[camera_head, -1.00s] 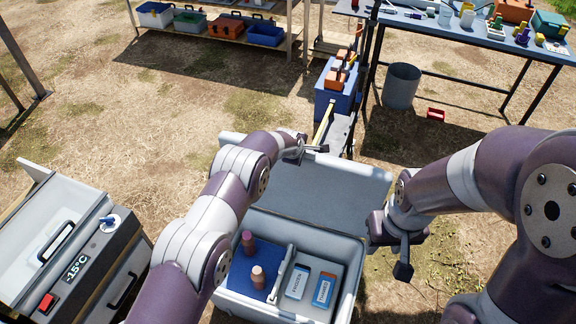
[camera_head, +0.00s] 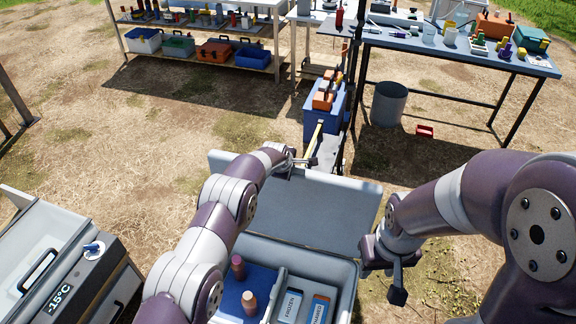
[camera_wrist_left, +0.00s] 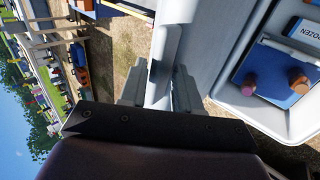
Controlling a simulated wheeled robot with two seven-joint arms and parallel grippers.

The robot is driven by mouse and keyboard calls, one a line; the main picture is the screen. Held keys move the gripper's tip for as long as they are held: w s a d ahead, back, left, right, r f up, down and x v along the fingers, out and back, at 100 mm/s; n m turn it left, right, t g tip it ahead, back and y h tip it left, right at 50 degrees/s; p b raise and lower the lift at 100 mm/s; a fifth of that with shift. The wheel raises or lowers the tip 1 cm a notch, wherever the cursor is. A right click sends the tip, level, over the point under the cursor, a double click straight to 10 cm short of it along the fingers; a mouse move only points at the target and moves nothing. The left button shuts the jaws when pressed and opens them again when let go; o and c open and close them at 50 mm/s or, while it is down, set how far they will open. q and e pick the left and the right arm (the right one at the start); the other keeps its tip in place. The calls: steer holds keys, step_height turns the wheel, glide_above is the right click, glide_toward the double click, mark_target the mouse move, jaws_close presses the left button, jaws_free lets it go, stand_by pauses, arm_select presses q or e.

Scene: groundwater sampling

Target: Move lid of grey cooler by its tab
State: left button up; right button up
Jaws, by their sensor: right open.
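The grey cooler (camera_head: 338,268) stands open in front of me, its lid (camera_head: 320,212) swung up and leaning back. My left gripper (camera_head: 291,161) is at the middle of the lid's upper edge. In the left wrist view, my left gripper's fingers (camera_wrist_left: 160,88) lie close on both sides of the pale tab (camera_wrist_left: 162,72) at the lid's edge, apparently closed on it. The exact contact is partly hidden. My right gripper (camera_head: 392,282) is open and empty, just right of the cooler's right rim.
The cooler holds two capped bottles (camera_head: 249,303) on a blue block and labelled packs (camera_head: 291,300). A freezer box (camera_head: 62,275) reading -15°C stands left. Behind the lid are a blue crate (camera_head: 318,122), a bin (camera_head: 389,104) and a table (camera_head: 455,48). Ground at the right is free.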

arm_select(q)
steer(key=v, duration=1.2)
steer(key=shift+s+r, duration=0.2)
steer(key=shift+a, duration=0.1)
